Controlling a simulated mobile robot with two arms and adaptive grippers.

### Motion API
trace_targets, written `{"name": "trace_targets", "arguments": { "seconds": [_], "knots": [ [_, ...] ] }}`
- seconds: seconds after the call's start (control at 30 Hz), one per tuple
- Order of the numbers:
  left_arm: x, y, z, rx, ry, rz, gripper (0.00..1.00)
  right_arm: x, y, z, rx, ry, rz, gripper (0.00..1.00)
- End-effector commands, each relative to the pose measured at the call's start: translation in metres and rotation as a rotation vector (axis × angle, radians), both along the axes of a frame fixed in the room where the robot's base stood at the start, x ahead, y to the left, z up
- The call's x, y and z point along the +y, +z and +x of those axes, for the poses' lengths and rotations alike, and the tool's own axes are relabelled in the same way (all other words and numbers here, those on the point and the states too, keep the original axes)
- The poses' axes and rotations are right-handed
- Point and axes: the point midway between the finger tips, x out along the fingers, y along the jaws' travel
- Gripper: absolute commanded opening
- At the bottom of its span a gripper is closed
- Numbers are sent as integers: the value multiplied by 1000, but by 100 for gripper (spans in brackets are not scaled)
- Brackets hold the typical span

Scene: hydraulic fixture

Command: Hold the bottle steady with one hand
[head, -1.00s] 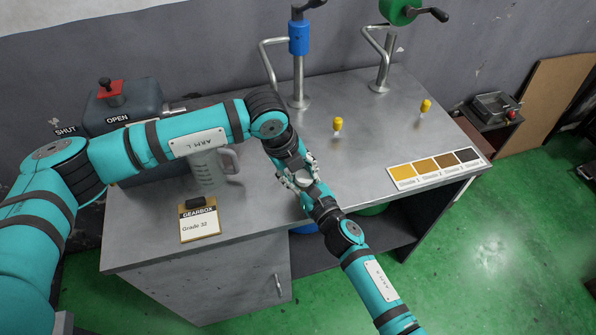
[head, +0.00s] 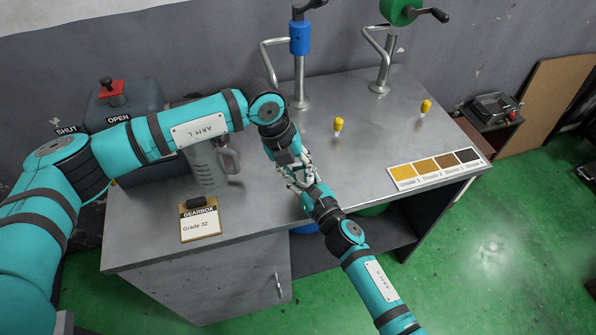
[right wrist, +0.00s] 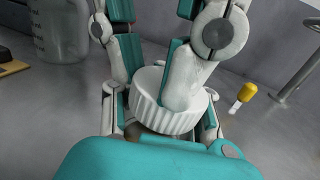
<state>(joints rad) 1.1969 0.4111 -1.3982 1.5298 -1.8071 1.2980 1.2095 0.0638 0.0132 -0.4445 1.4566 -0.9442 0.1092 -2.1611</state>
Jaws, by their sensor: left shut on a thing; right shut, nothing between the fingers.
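A white ribbed round cap (right wrist: 165,105) shows in the right wrist view, where the two grippers meet. I take it to be the top of the bottle, whose body is hidden. My left gripper (head: 297,172) reaches over the table's front part and is shut on this white-capped thing. Its fingers lie over and beside the cap in the right wrist view. My right gripper (head: 308,186) comes from the front edge, shut with nothing between its fingers, close against the left one. In the head view the two grippers nearly cover the cap.
The grey metal table (head: 250,215) carries a clear jug (head: 207,165), a gearbox card reading Grade 32 (head: 200,220) and a colour grade chart (head: 435,169). Two yellow-topped pieces (head: 338,125) stand behind. Blue (head: 299,38) and green (head: 402,10) pump fittings rise at the back. The right tabletop is mostly clear.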

Motion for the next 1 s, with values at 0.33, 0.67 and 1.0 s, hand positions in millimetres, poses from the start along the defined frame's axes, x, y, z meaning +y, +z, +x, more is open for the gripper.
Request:
{"name": "trace_targets", "arguments": {
  "seconds": [0.33,0.67,1.0],
  "knots": [
    [-3,-5,9,9,-654,4,0,3,2,-1,-5,6,2,0],
    [-11,-6,14,9,-1252,0,0,3,2,-1,-5,6,3,0],
    [-12,-6,13,9,-1372,-7,0,3,3,0,-6,7,5,0]
  ]
}}
